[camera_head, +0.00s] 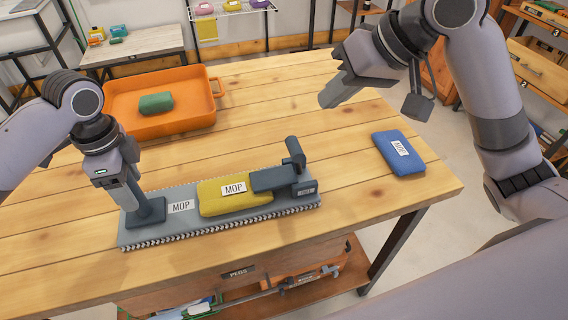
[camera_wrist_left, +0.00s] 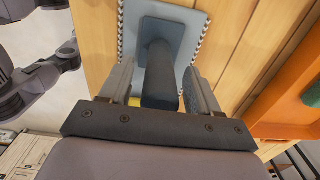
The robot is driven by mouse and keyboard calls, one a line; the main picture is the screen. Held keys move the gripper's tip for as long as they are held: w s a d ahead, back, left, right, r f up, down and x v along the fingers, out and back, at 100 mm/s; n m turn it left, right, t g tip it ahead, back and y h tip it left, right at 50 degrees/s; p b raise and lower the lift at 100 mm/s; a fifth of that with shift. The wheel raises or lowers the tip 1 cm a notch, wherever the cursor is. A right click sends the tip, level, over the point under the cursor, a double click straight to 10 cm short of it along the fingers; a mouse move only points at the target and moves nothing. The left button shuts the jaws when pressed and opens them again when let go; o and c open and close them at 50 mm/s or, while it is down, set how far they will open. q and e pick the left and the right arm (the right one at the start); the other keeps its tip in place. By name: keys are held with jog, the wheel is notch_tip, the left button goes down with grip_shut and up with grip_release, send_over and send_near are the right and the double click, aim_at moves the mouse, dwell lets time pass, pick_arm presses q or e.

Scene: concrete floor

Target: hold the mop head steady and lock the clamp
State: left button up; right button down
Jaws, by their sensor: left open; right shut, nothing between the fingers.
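The mop head is a grey fringed pad (camera_head: 215,228) labelled MOP, lying flat on the wooden table. A yellow MOP-labelled pad (camera_head: 212,200) lies on it. A dark clamp (camera_head: 272,180) reaches over the yellow pad's right end, its lever (camera_head: 294,152) standing up. A dark post on a square plate (camera_head: 146,219) is at the left end. My left gripper (camera_head: 137,192) is open, its fingers on both sides of the post (camera_wrist_left: 160,75) in the left wrist view; I cannot tell whether they touch it. My right gripper (camera_head: 334,88) is shut and empty, above the table behind the clamp.
A blue MOP pad (camera_head: 398,165) lies near the table's right edge. An orange tray (camera_head: 165,126) with a green block (camera_head: 156,103) sits at the back left. The table's middle is clear. A lower shelf holds tools.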

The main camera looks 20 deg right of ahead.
pick_arm(q)
notch_tip(320, 180, up, 12)
dwell(0.5)
